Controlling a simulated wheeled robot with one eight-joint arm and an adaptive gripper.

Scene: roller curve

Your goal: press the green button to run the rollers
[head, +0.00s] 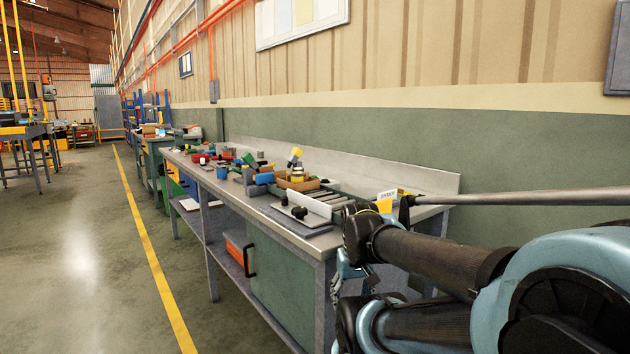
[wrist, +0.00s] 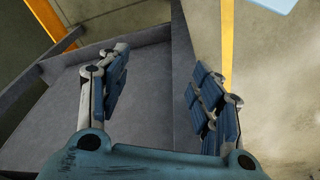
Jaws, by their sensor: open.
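The grey rollers (head: 338,201) lie on the near part of the long workbench (head: 290,232), partly behind a pale upright plate (head: 305,208). I cannot make out a green button in either view. My gripper (head: 350,272) hangs by the near end of the bench, below the top's level in the picture, partly hidden by my dark arm links. In the wrist view my gripper (wrist: 160,85) is open, with its two blue-padded fingers wide apart and nothing between them. Behind them show a grey flat surface, a yellow line and floor.
A cardboard box (head: 297,183) and several coloured blocks and parts crowd the bench top left of the rollers. A green cabinet (head: 285,290) is under the bench. The floor (head: 90,250) to the left is clear.

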